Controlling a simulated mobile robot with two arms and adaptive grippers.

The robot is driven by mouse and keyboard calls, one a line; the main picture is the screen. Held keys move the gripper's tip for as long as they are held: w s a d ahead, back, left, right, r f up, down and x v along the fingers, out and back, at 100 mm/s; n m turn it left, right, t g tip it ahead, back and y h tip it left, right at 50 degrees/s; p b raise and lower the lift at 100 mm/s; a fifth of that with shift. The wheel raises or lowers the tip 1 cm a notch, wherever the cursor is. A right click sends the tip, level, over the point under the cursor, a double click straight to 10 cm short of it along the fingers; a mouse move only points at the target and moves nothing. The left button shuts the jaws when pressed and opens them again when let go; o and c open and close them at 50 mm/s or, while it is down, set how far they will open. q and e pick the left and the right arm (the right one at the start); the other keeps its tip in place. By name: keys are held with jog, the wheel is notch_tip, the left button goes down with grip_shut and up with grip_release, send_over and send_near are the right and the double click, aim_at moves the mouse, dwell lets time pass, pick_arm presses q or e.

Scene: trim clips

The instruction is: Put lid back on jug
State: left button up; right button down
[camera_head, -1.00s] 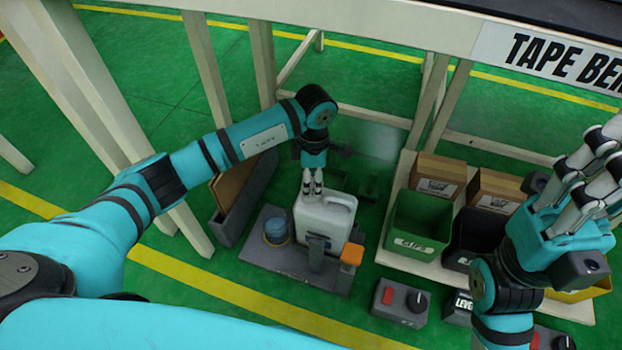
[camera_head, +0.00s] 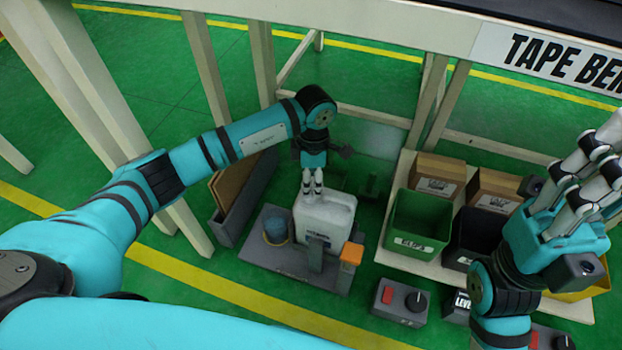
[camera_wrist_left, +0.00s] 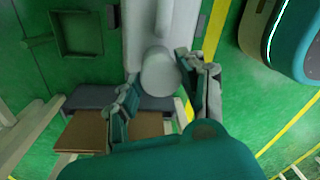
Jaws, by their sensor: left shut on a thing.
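The white jug (camera_head: 325,220) stands upright on a grey base plate (camera_head: 262,262) in the head view, its handle to the right. My left gripper (camera_head: 313,188) points down at the jug's top left, over its mouth. In the left wrist view my left gripper (camera_wrist_left: 158,92) is shut on a round whitish lid (camera_wrist_left: 160,72). The lid lines up with the jug's pale body (camera_wrist_left: 150,25); I cannot tell whether it is seated on the mouth. My right gripper (camera_head: 592,172) is raised at the right edge, away from the jug; its fingertips are unclear.
A blue round item (camera_head: 275,231) stands left of the jug, and an orange-topped post (camera_head: 351,254) is at its right front. A green bin (camera_head: 418,222), a dark bin (camera_head: 475,237) and boxes stand to the right. A bench leg (camera_head: 205,70) rises behind.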

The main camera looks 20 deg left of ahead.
pick_arm(q)
jog(key=shift+f, duration=0.1)
dwell(0.5)
jog(key=o, duration=1.4)
jog(key=shift+c, duration=0.2)
